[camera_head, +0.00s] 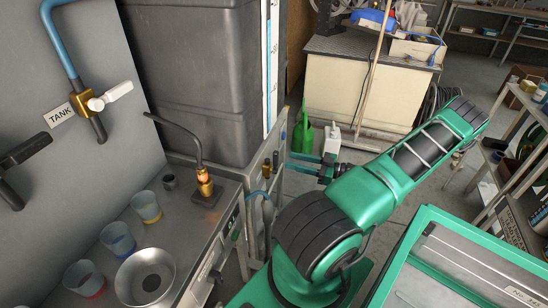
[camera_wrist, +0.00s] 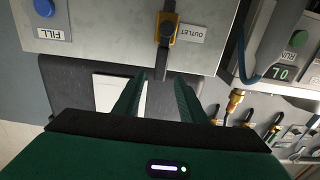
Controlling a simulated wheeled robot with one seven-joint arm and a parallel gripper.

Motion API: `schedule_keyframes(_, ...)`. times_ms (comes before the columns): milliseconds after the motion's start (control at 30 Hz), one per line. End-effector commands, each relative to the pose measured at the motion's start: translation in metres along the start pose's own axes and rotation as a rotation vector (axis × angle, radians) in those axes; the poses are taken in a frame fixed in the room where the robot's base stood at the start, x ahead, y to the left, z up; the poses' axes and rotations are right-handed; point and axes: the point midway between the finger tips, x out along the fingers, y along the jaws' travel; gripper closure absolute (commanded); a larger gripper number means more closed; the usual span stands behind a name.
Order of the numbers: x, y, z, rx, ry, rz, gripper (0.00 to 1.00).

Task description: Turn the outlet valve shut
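The outlet valve (camera_wrist: 167,32) shows at the top middle of the wrist view, on a grey panel beside an OUTLET label (camera_wrist: 193,33). It has a brass-yellow body and a black handle pointing down the picture. In the head view my gripper (camera_head: 304,166) reaches left toward the bench end.
The wrist view shows a blue FILL button (camera_wrist: 44,8), a green button (camera_wrist: 299,38) and several small valves at right. In the head view, a TANK valve (camera_head: 112,94) has a white handle. A green can (camera_head: 303,133) is beyond my gripper.

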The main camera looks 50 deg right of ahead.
Motion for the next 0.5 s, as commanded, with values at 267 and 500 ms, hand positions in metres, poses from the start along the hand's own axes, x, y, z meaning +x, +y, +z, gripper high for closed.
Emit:
schedule_keyframes(267,0.05,-0.001,0.0,0.002,0.0,-0.004,0.62)
schedule_keyframes(500,0.076,0.0,0.0,0.001,-0.001,-0.002,0.62)
